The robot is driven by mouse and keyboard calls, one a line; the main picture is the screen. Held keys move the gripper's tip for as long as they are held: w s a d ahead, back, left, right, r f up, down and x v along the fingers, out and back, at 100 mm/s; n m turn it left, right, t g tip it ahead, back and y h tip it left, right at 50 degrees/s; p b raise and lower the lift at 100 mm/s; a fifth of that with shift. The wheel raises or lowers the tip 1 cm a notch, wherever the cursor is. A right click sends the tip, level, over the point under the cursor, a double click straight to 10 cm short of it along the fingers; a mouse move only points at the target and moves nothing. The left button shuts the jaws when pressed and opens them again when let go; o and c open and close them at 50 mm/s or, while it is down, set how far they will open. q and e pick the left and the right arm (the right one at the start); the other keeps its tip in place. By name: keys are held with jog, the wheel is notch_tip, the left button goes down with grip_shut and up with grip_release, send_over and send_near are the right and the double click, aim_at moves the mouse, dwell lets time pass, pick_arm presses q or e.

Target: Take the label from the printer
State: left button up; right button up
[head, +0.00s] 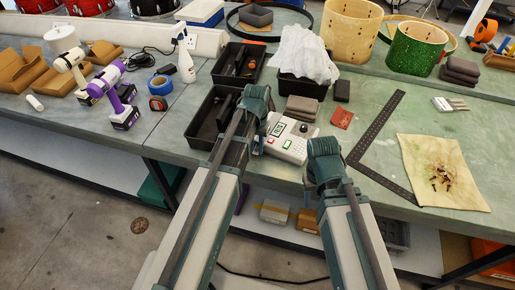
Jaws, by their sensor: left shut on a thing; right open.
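The label printer (288,142), a white box with a small green screen, dark knob and keypad, sits near the bench's front edge in the head view. My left gripper (259,126) is at its left side, covering part of it. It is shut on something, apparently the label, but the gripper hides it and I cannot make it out. My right gripper (324,158) is open and empty in front of the printer's right side, near the bench edge.
Black bins (209,117) stand left of the printer. Grey pads (302,106) and a red sandpaper piece (342,118) lie behind it. A black square (372,133) and a stained cloth (430,158) lie to the right. Purple and white drills (109,85) stand left.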

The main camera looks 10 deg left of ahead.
pick_arm(q)
jog(key=shift+s+a, duration=0.2)
jog(key=shift+s, duration=1.45)
jog(key=shift+r+p, duration=1.1)
dwell(0.8)
notch_tip(320, 180, up, 5)
jog(key=p, duration=0.4)
jog(key=shift+f+p, duration=0.1)
jog(key=shift+p, duration=0.3)
